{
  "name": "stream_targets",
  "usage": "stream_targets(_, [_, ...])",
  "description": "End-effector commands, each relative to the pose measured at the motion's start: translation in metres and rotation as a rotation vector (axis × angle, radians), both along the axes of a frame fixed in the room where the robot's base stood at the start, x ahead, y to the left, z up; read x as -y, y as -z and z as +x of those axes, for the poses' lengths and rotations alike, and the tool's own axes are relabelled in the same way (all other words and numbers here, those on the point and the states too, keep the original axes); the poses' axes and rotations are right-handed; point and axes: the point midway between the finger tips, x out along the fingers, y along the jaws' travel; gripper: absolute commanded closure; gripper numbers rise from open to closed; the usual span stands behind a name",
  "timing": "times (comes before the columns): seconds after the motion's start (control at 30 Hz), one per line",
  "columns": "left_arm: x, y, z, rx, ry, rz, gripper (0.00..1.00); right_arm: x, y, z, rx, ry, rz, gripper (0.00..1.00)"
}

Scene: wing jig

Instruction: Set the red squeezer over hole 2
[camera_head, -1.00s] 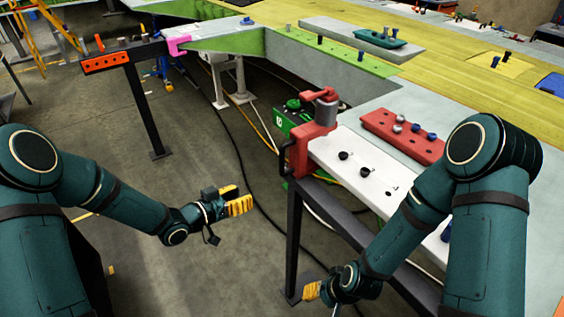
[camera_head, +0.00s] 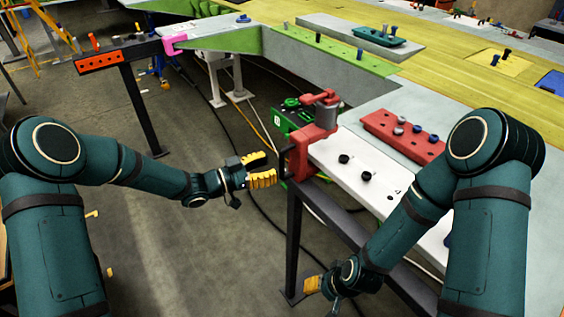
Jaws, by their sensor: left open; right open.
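The red squeezer (camera_head: 312,147) stands clamped at the near left end of the white plate (camera_head: 340,187), with a grey cylinder on top and a dark handle on its left side. The white plate has dark round holes or plugs (camera_head: 365,176) and small printed marks too small to read surely, so I cannot tell which is hole 2. My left gripper (camera_head: 271,170) is open and empty, its yellow fingers just left of the squeezer's handle, seemingly apart from it. My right gripper (camera_head: 308,287) hangs low beside the table's dark leg; its fingers are partly seen.
A red block (camera_head: 400,137) with several grey and blue pins lies behind the white plate. A green box (camera_head: 291,117) stands behind the squeezer. A dark frame and leg (camera_head: 294,242) support the plate. Open floor lies to the left.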

Motion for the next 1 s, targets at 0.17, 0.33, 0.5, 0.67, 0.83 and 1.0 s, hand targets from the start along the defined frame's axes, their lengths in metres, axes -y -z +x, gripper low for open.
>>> stream_targets(0.17, [0.025, 0.000, 0.011, 0.000, 0.001, 0.000, 0.54, 0.000, -0.001, 0.000, 0.000, 0.000, 0.000, 0.53])
stream_targets(0.33, [0.037, 0.000, 0.017, -0.001, 0.000, 0.000, 0.54, 0.000, -0.001, 0.000, 0.000, 0.000, 0.000, 0.53])
stream_targets(0.5, [0.040, 0.000, 0.018, -0.001, -0.001, 0.000, 0.54, 0.000, -0.001, 0.000, 0.000, 0.000, 0.000, 0.53])
stream_targets(0.67, [0.040, 0.000, 0.018, -0.001, -0.001, 0.000, 0.54, 0.000, -0.001, 0.000, 0.000, 0.000, 0.000, 0.53])
stream_targets(0.83, [0.040, 0.000, 0.018, -0.001, -0.001, 0.000, 1.00, 0.000, -0.001, 0.000, 0.000, 0.000, 0.000, 0.53])
stream_targets(1.0, [0.040, 0.000, 0.018, -0.001, -0.001, 0.000, 1.00, 0.000, -0.001, 0.000, 0.000, 0.000, 0.000, 0.53])
